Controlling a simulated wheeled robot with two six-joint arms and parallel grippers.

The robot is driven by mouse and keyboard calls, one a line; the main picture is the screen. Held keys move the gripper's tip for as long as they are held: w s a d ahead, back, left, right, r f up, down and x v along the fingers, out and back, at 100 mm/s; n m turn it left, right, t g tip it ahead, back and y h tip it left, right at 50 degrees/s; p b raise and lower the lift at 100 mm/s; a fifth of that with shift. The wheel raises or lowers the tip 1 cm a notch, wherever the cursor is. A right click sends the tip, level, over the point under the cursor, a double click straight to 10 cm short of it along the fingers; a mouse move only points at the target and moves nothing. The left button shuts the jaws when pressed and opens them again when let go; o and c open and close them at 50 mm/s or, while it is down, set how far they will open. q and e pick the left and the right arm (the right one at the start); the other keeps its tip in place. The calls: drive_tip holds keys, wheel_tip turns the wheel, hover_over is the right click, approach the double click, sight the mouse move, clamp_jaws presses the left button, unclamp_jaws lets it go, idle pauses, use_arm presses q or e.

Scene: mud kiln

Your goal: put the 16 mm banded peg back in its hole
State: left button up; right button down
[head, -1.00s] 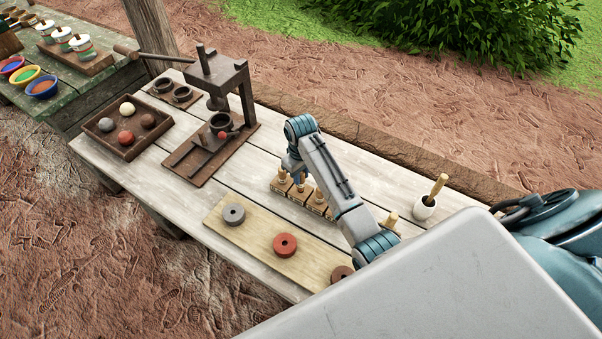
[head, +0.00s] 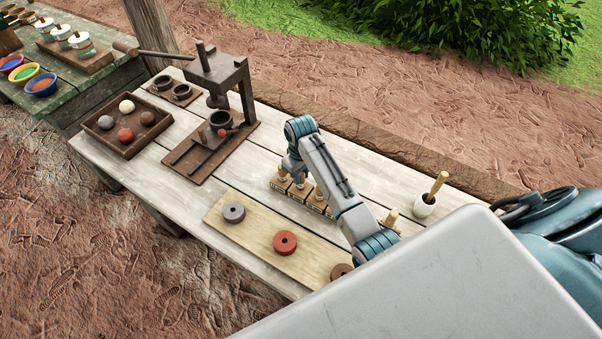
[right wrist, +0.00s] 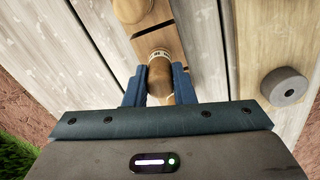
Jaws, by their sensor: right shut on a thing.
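The wooden peg block (head: 292,195) stands on the plank table, with several wooden pegs along it in the head view. My right gripper (head: 298,178) reaches down at the block's far left end, its fingertips partly hidden by the arm. In the right wrist view my right gripper (right wrist: 158,88) is shut on a wooden peg with a pale marked band (right wrist: 158,56). The peg's lower end is at the block's top (right wrist: 172,38); I cannot tell how deep it sits in a hole. Another peg's round knob (right wrist: 131,9) stands farther along the block. My left gripper is out of view.
A pale board (head: 258,242) with a grey ring (head: 234,212) and a red ring (head: 285,243) lies in front of the block. A dark press (head: 225,85) and a tray of balls (head: 100,140) stand left. A white mortar (head: 424,206) stands right.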

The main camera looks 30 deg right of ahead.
drive_tip(key=shift+f, duration=0.7)
idle(0.5)
drive_tip(key=c, duration=1.1)
unclamp_jaws()
drive_tip(key=shift+c, duration=0.2)
wheel_tip(320, 180, up, 8)
drive_tip(key=b, duration=0.3)
drive_tip(key=shift+r+p, duration=0.6)
drive_tip(key=shift+r, duration=0.85)
drive_tip(key=shift+f, duration=0.1)
